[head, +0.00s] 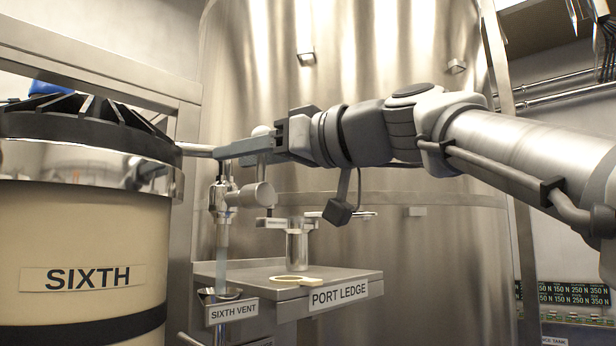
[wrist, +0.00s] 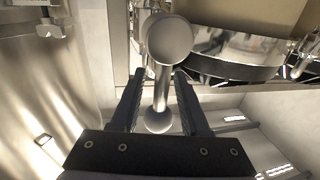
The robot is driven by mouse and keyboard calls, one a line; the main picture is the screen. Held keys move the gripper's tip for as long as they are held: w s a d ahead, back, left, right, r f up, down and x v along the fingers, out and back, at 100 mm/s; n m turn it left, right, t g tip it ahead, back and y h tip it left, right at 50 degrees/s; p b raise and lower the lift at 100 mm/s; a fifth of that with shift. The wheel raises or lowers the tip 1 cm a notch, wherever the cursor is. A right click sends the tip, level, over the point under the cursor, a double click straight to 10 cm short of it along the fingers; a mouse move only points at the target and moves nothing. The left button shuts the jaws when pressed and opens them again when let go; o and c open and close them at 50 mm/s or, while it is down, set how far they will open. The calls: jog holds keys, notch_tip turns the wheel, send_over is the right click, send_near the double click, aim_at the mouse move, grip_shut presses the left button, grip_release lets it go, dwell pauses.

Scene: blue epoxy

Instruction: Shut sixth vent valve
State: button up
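The sixth vent valve (head: 222,200) is a shiny metal fitting beside the cream drum marked SIXTH (head: 88,255). A pale, translucent column (head: 222,245) runs from its spout down to a funnel (head: 220,294) above the SIXTH VENT label (head: 233,311). Its lever stands upright, with a ball knob (head: 262,131) on top; the knob also shows in the wrist view (wrist: 158,121), with the valve's round end (wrist: 170,40) beyond. My gripper (head: 232,149) is at the lever. In the wrist view my gripper (wrist: 159,77) is open, one finger either side of the lever, with gaps visible.
The PORT LEDGE (head: 340,293) lies right of the valve, carrying a metal fitting with a lever (head: 298,240) and a flat cream ring (head: 297,279). A large steel tank (head: 400,270) fills the background. A metal frame post (head: 187,130) stands behind the drum.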

grip_shut()
jog(key=shift+r, duration=0.1)
